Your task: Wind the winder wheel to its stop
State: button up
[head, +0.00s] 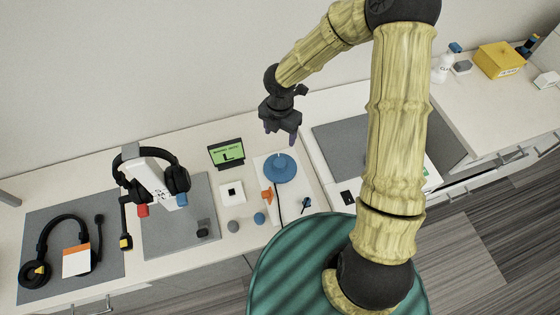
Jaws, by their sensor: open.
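The winder wheel (280,168) is a blue disc with a small raised part on top. My gripper (281,137) hangs above and behind the wheel, pointing down. It is open and empty, apart from the wheel as far as this view shows. The wheel's stop cannot be made out.
A green-screened display (227,152) stands left of the wheel. A yellow box (499,58) is far right.

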aim_at(280, 162)
notch_tip(280, 162, down, 17)
jog(key=shift+f+p, duration=0.2)
jog(key=shift+p, duration=0.1)
dwell(0.4)
jog(key=c, duration=1)
